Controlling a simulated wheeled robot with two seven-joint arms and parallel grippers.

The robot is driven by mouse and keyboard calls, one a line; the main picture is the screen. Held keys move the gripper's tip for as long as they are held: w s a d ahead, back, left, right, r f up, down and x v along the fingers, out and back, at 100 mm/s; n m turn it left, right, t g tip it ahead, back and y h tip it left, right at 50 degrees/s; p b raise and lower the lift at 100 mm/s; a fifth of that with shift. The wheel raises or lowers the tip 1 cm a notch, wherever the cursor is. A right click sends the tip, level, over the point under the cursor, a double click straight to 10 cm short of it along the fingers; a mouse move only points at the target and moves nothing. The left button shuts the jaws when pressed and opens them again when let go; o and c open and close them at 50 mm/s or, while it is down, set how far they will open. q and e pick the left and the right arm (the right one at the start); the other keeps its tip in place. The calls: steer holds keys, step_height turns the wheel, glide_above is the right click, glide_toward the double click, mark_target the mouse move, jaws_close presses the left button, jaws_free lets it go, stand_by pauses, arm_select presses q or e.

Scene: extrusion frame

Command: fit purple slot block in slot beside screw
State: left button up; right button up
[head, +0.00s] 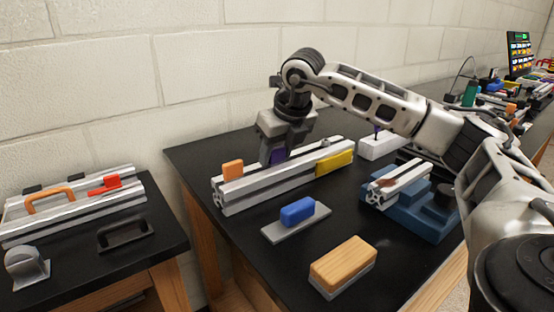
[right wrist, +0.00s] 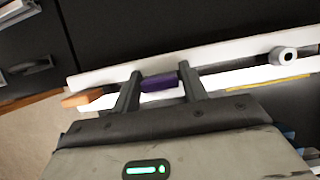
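The purple slot block (head: 278,155) is between the fingers of my right gripper (head: 279,150), at the top of the aluminium extrusion (head: 262,190). In the right wrist view the purple block (right wrist: 160,83) spans the gap between both fingertips (right wrist: 159,86), lying along the dark slot between two bright rails (right wrist: 225,80). The fingers touch its ends. I cannot tell how deep it sits in the slot. The screw, a round silver head (right wrist: 284,55), is on the extrusion to the right, apart from the block. My left gripper is not in view.
An orange block (head: 233,169) is at the extrusion's left end and a yellow piece (head: 334,163) on its front side. A blue block (head: 297,211), a wooden block (head: 343,262) and a blue fixture (head: 425,212) stand in front. A second table is left.

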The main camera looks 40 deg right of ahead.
mark_target(278, 148)
steer(key=c, duration=0.5)
steer(key=shift+c, duration=0.2)
steer(key=shift+r, duration=0.1)
steer(key=shift+r, duration=0.5)
step_height(278, 148, up, 2)
steer(key=shift+s+r, duration=0.15)
steer(key=shift+r, duration=0.1)
steer(key=s+a+r, duration=0.2)
steer(key=s+r, duration=0.7)
steer(key=s, duration=0.4)
steer(key=shift+s+r+b, duration=0.2)
steer(key=shift+s+b, duration=0.1)
steer(key=shift+s, duration=0.05)
